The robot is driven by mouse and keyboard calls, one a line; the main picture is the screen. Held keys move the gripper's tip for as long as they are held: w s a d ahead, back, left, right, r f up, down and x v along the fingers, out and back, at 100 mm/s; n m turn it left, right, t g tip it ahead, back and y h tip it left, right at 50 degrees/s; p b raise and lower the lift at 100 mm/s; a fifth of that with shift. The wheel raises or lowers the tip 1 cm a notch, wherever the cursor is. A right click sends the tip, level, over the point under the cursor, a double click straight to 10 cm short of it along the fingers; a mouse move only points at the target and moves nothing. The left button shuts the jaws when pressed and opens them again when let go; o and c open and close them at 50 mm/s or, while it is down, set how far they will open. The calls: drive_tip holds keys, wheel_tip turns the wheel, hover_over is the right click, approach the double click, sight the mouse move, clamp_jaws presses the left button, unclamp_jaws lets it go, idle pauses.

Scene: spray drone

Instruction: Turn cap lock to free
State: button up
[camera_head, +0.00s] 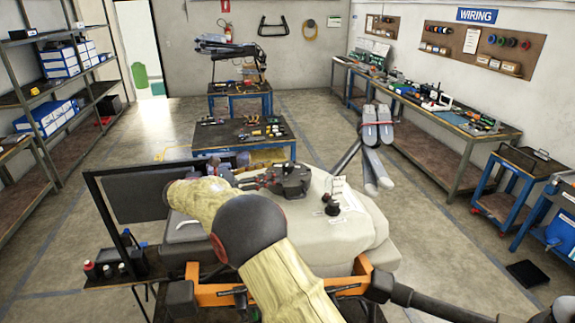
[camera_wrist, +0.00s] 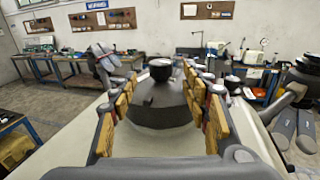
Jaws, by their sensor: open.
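The drone's pale tank body (camera_head: 345,235) fills the middle of the head view. On its top, a small black knob (camera_head: 333,208) stands to the right of my gripper (camera_head: 302,180). In the wrist view, my gripper (camera_wrist: 160,80) has its two yellow-padded fingers spread apart. A dark grey domed cap (camera_wrist: 160,105) with a round black knob (camera_wrist: 160,68) appears between them, with space on both sides. I cannot tell its lock position or whether any finger touches it. A second black knob (camera_wrist: 232,82) shows beyond the right finger.
Folded grey drone arms (camera_head: 375,150) stick up behind the body's right side. A dark flat panel (camera_head: 135,197) stands left of my arm. A tool-covered table (camera_head: 215,138) is behind. Workbenches (camera_head: 455,125) line the right wall; open floor (camera_head: 450,245) lies between.

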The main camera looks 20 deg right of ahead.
sight(283, 167)
drive_tip(key=d, duration=0.7)
drive_tip(key=shift+w+p, duration=0.15)
drive_tip(key=shift+p, duration=0.2)
drive_tip(key=shift+c, duration=0.8)
drive_tip(key=shift+a, duration=0.1)
drive_tip(key=c, duration=1)
